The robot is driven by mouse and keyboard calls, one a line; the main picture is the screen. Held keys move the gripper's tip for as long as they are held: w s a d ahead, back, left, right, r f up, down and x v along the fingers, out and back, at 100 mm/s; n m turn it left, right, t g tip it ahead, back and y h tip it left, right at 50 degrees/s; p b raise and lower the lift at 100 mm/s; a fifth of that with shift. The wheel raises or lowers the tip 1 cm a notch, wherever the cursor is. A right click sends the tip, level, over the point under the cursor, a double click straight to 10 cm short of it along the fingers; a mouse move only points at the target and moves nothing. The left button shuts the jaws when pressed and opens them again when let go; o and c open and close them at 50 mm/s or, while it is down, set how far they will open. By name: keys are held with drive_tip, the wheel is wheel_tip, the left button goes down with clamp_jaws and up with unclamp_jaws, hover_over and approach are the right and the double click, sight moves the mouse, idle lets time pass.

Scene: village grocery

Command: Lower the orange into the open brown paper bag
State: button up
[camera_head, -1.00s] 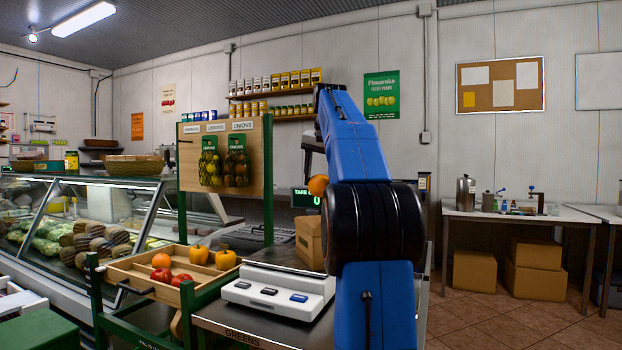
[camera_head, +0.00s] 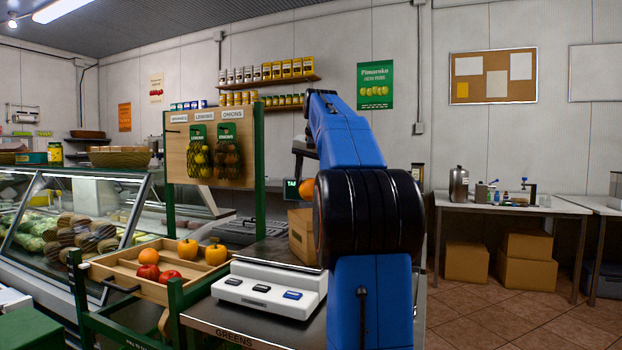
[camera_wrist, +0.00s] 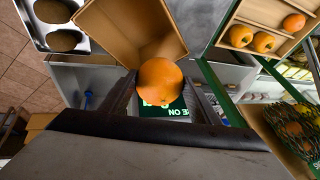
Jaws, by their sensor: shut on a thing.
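An orange (camera_head: 308,189) is held by my gripper (camera_head: 304,163), in the air above the brown paper bag (camera_head: 302,240). In the head view my arm hides part of the orange and of the bag. In the wrist view the orange (camera_wrist: 160,84) sits between the two fingers of my gripper (camera_wrist: 160,98), which are shut on it. The open bag (camera_wrist: 132,25) shows beyond the orange, toward the top left. Its inside looks empty where visible. The orange overlaps the bag's near edge in that view, and I cannot tell the gap between them.
A white scale (camera_head: 269,287) stands on the counter in front of the bag. A wooden crate (camera_head: 110,269) with peppers and other produce lies to its left. Net bags hang on a wooden board (camera_head: 178,160) behind. A tray (camera_wrist: 37,32) with brown produce lies beyond the bag.

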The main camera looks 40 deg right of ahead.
drive_tip(key=shift+f, duration=3)
drive_tip(key=o, duration=1.3)
drive_tip(key=shift+c, duration=0.2)
drive_tip(key=v, duration=1.7)
drive_tip(key=shift+r, duration=0.15)
drive_tip(key=shift+s, duration=0.1)
